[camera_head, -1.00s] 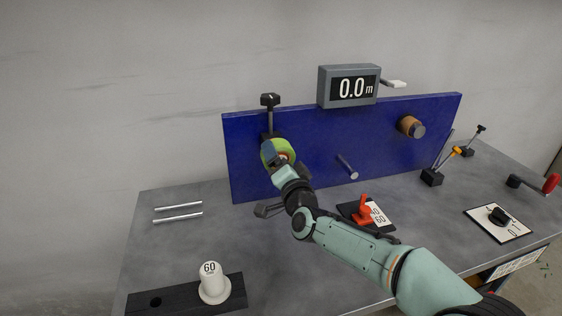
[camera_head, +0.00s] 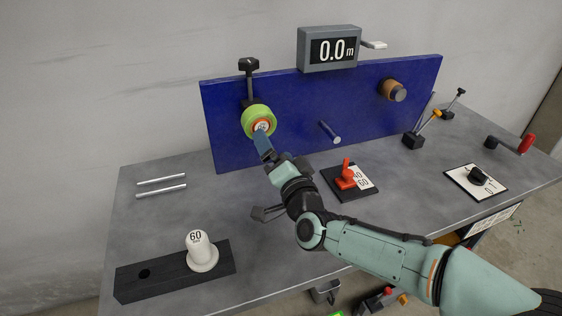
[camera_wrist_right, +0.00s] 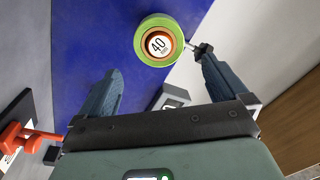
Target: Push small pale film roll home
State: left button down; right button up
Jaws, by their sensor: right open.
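A pale green roll (camera_head: 259,121) with an orange core and a white label sits against the left part of the upright blue panel (camera_head: 290,120). In the right wrist view the roll (camera_wrist_right: 158,40) reads 40 and lies ahead of the fingers. My right gripper (camera_head: 263,146) is just in front of and below the roll in the head view. In the right wrist view the right gripper (camera_wrist_right: 160,68) is open, its two fingers apart with nothing between them. Whether a finger touches the roll cannot be told. My left gripper is out of view.
A black-knobbed rod (camera_head: 249,73) stands above the roll. A bare peg (camera_head: 330,132) and a brown roll (camera_head: 393,90) are farther right on the panel. A display (camera_head: 329,49) reads 0.0 m. A white spool marked 60 (camera_head: 200,249) stands on a black block. The left tabletop is mostly clear.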

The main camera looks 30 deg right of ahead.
jog(key=shift+v, duration=1.75)
